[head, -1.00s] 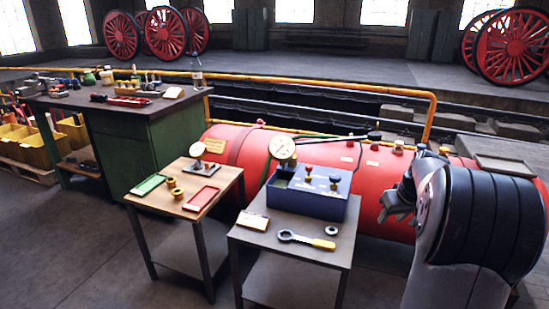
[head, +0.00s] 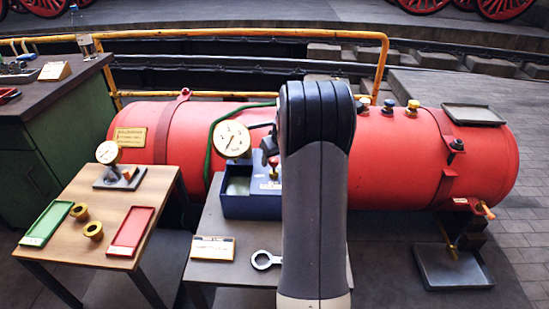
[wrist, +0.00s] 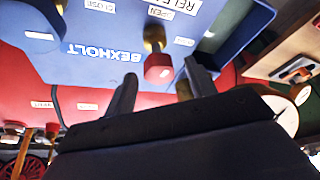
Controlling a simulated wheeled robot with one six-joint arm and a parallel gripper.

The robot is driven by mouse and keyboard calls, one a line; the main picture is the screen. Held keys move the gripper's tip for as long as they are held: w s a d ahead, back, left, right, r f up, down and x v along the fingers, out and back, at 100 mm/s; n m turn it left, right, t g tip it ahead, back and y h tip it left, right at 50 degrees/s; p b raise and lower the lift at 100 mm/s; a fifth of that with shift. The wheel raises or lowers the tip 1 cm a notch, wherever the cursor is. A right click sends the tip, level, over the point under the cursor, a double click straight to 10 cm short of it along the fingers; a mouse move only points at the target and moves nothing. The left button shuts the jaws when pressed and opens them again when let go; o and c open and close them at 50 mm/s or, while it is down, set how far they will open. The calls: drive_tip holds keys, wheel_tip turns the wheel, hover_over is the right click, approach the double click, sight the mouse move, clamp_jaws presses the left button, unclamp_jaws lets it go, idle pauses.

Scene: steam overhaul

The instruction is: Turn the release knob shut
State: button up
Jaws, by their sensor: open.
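The blue test box (head: 238,205) stands on the small grey table, partly hidden behind my arm in the head view. A red knob (head: 273,162) on its top shows just left of my arm. In the wrist view the same red knob (wrist: 158,70) sits on a brass stem, close to a label starting "RELE", with OPEN and CLOSE labels nearby. My gripper (wrist: 162,88) is open, its two dark fingers apart on either side of the knob's line.
The red boiler (head: 400,155) lies behind. A wooden table (head: 85,190) with trays stands left.

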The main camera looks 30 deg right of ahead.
drive_tip(key=c, duration=1)
drive_tip(key=shift+o, duration=0.2)
drive_tip(key=shift+r+m, duration=0.1)
drive_tip(key=shift+m, duration=0.3)
drive_tip(key=m+h+p, duration=0.1)
drive_tip(key=m+p, duration=0.1)
drive_tip(key=m, duration=0.1)
drive_tip(key=shift+a, duration=0.15)
drive_tip(key=m+h, duration=0.1)
drive_tip(key=m, duration=0.2)
drive_tip(key=shift+g+h, duration=0.4)
drive_tip(key=m, duration=0.2)
drive_tip(key=m+g+h+b, duration=0.1)
drive_tip(key=m, duration=0.2)
drive_tip(key=shift+w+a+g, duration=0.15)
drive_tip(key=shift+g, duration=0.15)
drive_tip(key=shift+m+g+b, duration=0.55)
drive_tip(key=shift+m+g, duration=0.15)
drive_tip(key=shift+m, duration=1.2)
